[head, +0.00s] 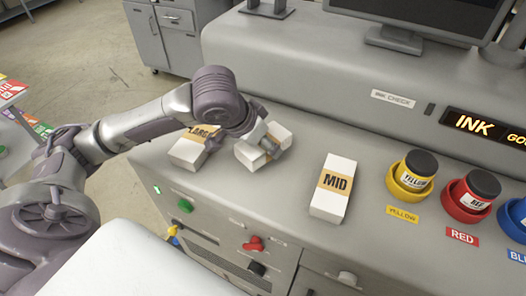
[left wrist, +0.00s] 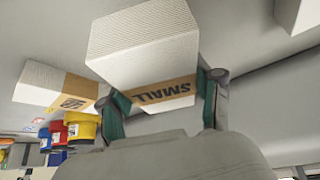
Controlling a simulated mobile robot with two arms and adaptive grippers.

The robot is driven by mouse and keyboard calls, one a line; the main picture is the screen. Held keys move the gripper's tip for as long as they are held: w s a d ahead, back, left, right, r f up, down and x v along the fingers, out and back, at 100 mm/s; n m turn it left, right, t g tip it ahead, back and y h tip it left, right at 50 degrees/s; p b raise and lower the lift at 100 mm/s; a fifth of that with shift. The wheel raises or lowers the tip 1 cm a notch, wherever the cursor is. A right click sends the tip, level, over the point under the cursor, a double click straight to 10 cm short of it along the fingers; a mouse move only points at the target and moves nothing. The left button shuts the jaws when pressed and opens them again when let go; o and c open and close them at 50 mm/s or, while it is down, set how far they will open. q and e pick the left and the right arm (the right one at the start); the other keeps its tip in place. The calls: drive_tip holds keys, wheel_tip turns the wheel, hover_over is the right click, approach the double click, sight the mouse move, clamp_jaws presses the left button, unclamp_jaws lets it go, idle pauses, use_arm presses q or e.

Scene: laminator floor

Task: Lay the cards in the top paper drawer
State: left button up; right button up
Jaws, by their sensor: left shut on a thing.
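My left gripper (head: 268,146) is shut on a white card pack with a tan band (head: 248,153), over the counter between two other packs. In the left wrist view the band of this pack (left wrist: 140,45) reads SMALL, and my fingers (left wrist: 163,100) are on its two sides. I cannot tell whether it touches the counter. The pack marked LARGE (head: 186,153) lies to its left, partly hidden by my arm. The pack marked MID (head: 332,188) lies to its right; it also shows in the left wrist view (left wrist: 45,90). I cannot make out an open paper drawer.
Yellow (head: 408,190), red (head: 465,205) and blue ink pots stand at the right on the grey counter (head: 290,215). The front panel has a green knob (head: 185,205), a red knob (head: 253,244) and a black knob (head: 257,268). A monitor stands behind.

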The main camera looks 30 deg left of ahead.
use_arm(q)
drive_tip(key=shift+f+p, duration=0.35)
drive_tip(key=shift+f, duration=1.75)
drive_tip(key=o, duration=1.3)
